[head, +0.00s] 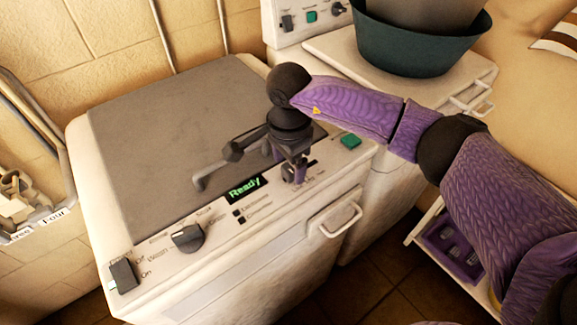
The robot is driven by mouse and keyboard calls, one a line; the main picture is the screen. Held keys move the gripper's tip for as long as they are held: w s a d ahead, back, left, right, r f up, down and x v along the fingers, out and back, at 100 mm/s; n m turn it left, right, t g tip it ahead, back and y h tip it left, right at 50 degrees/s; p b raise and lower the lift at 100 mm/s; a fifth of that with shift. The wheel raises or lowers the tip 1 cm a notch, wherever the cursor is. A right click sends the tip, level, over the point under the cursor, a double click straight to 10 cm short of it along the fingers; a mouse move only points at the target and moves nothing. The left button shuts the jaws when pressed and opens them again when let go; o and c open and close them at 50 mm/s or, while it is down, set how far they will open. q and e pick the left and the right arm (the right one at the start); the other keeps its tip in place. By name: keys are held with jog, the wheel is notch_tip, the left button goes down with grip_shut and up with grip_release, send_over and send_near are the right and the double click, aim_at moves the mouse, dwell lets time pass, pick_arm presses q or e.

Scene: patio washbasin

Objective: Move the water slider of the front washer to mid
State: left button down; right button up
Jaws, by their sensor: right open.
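The front washer (150,262) stands at left centre with a grey lid. Its panel has a black On/Off switch (123,276), a black dial (187,238), a green "Ready" display (245,187) and a green button (350,141). My right gripper (288,164) is over the panel, between the display and the green button, pointing down with its jaws open. The water slider lies in this part of the panel and is mostly hidden behind the gripper, so its setting cannot be read. I cannot tell whether the fingers touch it. My left gripper is not in view.
A second washer (350,58) stands behind, with a dark green tub (420,45) on it. The front washer has a white drawer handle (341,219). A low white shelf with a purple tray (455,250) is at lower right. A tiled wall stands behind.

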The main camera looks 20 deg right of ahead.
jog(key=shift+f, duration=0.85)
grip_shut()
jog(key=shift+r, duration=0.1)
dwell(0.6)
